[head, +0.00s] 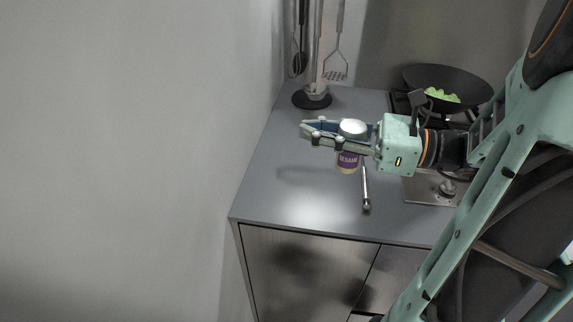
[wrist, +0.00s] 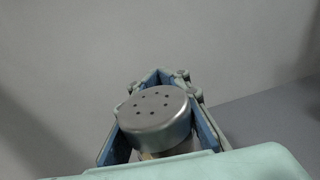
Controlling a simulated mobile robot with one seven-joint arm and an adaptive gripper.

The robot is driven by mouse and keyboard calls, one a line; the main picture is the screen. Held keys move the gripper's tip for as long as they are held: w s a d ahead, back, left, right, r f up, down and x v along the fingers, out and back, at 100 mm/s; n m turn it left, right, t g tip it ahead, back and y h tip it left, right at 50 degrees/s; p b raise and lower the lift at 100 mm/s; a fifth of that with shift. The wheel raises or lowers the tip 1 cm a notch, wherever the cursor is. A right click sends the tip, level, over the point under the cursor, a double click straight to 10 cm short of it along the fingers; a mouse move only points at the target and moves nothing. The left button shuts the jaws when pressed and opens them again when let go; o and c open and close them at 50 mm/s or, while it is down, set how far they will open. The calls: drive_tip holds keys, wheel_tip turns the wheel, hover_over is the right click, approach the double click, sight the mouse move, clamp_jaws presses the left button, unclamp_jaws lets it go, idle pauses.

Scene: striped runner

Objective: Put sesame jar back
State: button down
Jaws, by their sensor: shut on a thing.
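The sesame jar (head: 347,162) has a silver lid and a purple label reading SESAME. My gripper (head: 318,133) is shut on it, with one finger on each side just below the lid, above the grey counter in the head view. The jar looks upright. In the wrist view the jar's perforated metal lid (wrist: 155,116) sits between the two blue-padded fingers (wrist: 160,84). Its lower body is mostly hidden there. Whether the jar's base touches the counter is hard to tell, but a shadow lies to the left of it.
A utensil stand (head: 312,99) with hanging tools is at the back left, against the wall. A black wok (head: 447,80) with green food stands at the back right on the stove. The counter's front left (head: 265,195) is clear.

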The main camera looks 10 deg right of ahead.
drive_tip(key=shift+w+a+f+b, duration=0.75)
drive_tip(key=shift+w+f, duration=0.65)
drive_tip(key=shift+f, duration=0.45)
drive_tip(key=shift+w+a+f+b, duration=0.5)
drive_tip(key=shift+w+a+f, duration=0.4)
drive_tip(key=shift+w+f, duration=0.75)
drive_tip(key=shift+w+a+f+b, duration=0.75)
drive_tip(key=shift+w+f, duration=0.45)
drive_tip(key=shift+f, duration=0.85)
drive_tip(key=shift+a+f, duration=0.1)
drive_tip(key=shift+a, duration=0.05)
drive_tip(key=c, duration=1.7)
unclamp_jaws()
drive_tip(key=shift+c, duration=0.2)
